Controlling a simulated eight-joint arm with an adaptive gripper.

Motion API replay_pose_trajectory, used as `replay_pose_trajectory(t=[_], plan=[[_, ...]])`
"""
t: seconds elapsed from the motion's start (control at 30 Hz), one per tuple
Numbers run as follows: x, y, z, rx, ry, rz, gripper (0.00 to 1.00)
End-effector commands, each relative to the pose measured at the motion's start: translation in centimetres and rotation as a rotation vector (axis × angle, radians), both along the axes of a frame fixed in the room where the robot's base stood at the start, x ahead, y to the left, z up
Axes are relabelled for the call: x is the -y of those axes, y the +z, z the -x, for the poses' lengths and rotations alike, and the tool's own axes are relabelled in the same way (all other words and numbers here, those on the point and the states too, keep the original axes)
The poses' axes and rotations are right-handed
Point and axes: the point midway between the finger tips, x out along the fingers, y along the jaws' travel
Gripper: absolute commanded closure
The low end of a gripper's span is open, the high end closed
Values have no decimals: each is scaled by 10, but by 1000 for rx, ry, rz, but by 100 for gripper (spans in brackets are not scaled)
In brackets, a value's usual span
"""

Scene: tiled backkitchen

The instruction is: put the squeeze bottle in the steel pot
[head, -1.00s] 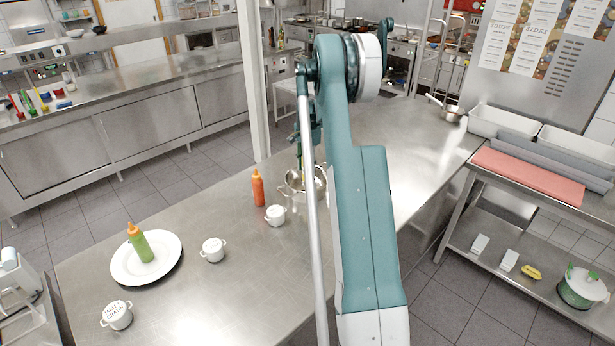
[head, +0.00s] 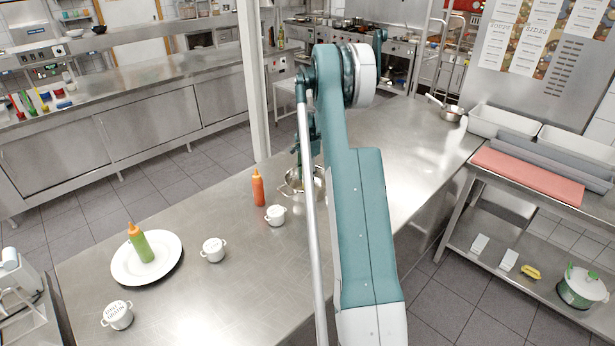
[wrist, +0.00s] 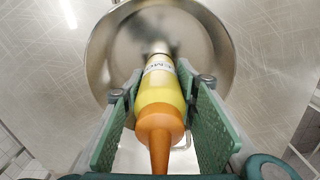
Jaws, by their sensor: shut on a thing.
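A yellow squeeze bottle (wrist: 161,92) with an orange nozzle cap is between the green finger pads of my gripper (wrist: 160,125), which is shut on it. Its base points down into the round steel pot (wrist: 112,62). I cannot tell whether the base touches the pot's floor. In the head view my gripper (head: 304,162) is low over the pot (head: 291,184) on the steel table. My arm hides the pot's right part there, and the bottle is mostly hidden.
An orange-red squeeze bottle (head: 258,188) and a small white lidded pot (head: 275,215) stand close to the steel pot. A white plate (head: 170,262) bears a green bottle (head: 141,244). Two more white pots (head: 213,249) (head: 117,315) stand nearby. The table's front middle is clear.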

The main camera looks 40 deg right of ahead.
Motion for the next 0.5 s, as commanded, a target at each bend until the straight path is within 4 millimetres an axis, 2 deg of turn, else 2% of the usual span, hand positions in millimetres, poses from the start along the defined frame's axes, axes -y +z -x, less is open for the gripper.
replay_pose_trajectory(t=[0.4, 0.43, 0.5], plan=[[0, -4, 0, 0, 0, 0, 86], [0, -4, 0, 0, 0, 0, 68], [0, -3, 0, 0, 0, 0, 59]])
